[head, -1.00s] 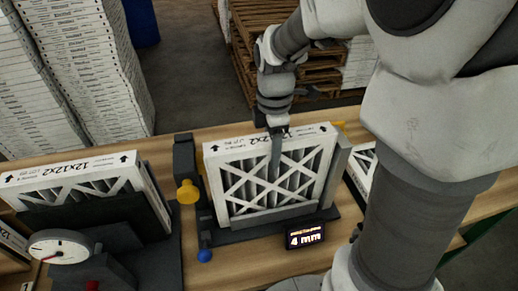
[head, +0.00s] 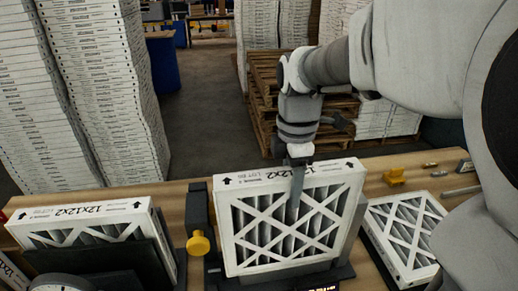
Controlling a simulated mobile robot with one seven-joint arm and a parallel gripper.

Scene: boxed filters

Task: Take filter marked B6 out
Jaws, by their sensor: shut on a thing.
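A white-framed filter (head: 265,232) stands upright in a dark fixture (head: 198,212) at the middle of the bench. Its top edge reads 12x12x2 with arrows and a lot mark, but I cannot read a B6 on it. My gripper (head: 298,176) is over the top edge of this filter, shut on it, with one finger reaching down across the front face. The other finger is hidden behind the frame. The filter's lower edge is still at the fixture's base.
Another 12x12x2 filter (head: 85,222) stands in a dark holder at the left. A third filter (head: 405,235) lies tilted at the right. A yellow knob (head: 198,243) sticks out beside the fixture. Small yellow part (head: 394,177) and metal tools lie at the bench's back right.

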